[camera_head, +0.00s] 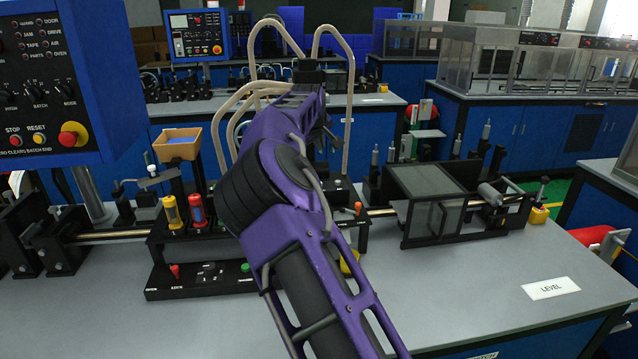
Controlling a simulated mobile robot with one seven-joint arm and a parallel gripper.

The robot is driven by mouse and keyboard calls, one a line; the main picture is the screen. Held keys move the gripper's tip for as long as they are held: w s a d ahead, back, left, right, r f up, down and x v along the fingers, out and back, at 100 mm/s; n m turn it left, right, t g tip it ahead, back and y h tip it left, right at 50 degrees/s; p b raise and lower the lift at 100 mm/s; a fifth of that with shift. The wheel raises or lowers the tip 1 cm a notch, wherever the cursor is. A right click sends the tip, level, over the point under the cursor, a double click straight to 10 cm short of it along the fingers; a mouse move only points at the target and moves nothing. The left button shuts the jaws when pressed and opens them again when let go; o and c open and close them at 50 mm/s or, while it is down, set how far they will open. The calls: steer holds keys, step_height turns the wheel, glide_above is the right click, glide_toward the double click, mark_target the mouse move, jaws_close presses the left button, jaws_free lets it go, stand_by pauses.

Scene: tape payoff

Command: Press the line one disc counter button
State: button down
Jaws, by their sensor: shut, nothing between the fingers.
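No part that I can surely name as the line one disc counter button shows. A black control strip (200,287) lies on the near bench, with a red switch (175,271), a dark knob (209,269) and a green button (246,268). Its small labels are too small to read, and my arm covers its right part. My purple arm rises from the bottom, bends in the middle of the picture and reaches back over the line. My gripper cannot be made out; it is hidden behind my arm or among the dark parts beyond.
A blue panel (62,60) with STOP and RESET buttons stands at left. A yellow (172,212) and a red cylinder (197,210) stand beside my arm. A guarded black box (432,200) stands at right. The bench front (470,290) is clear around a LEVEL label (551,288).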

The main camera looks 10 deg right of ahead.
steer(key=shift+f, duration=4.35)
steer(key=shift+f, duration=0.4)
steer(key=shift+f, duration=0.5)
steer(key=shift+r, duration=0.9)
steer(key=shift+r, duration=2.5)
